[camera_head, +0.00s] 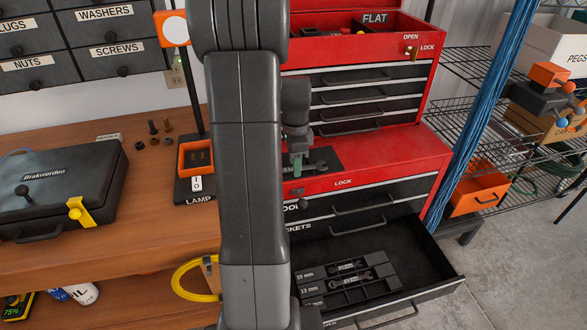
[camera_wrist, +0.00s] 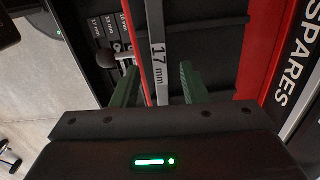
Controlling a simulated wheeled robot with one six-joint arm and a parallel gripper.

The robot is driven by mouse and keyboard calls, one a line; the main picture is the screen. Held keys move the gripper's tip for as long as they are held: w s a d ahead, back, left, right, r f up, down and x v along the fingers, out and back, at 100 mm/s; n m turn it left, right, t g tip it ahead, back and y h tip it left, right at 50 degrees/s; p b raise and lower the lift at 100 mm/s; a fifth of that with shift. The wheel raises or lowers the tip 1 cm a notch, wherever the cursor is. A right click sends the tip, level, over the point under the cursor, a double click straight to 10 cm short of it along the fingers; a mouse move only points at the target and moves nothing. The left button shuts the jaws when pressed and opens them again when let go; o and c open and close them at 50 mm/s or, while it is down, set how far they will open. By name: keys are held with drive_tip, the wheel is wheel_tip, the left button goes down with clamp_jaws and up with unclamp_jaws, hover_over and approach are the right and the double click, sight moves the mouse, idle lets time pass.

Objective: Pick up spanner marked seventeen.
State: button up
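A long pale grey bar lettered "17 mm" (camera_wrist: 158,30) runs lengthwise through the middle of the wrist view and looks like the marked spanner. Its far end is out of frame and its near end is hidden by my gripper. My gripper (camera_wrist: 160,72) has green fingers standing apart on either side of the bar, with a gap to each; I cannot tell how far below them it is. In the head view my gripper (camera_head: 297,168) is low over the red chest's ledge, partly hidden by my arm, beside a dark tray (camera_head: 323,155).
The red tool chest (camera_head: 400,150) has an open lower drawer (camera_head: 425,270). Its spanner rack (camera_head: 345,282) shows 10 mm and 13 mm labels. A workbench (camera_head: 120,220) with a black case (camera_head: 60,185) stands left. Blue cables (camera_head: 490,120) hang by wire shelving at right.

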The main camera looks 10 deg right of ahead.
drive_tip(key=shift+f, duration=0.1)
clamp_jaws()
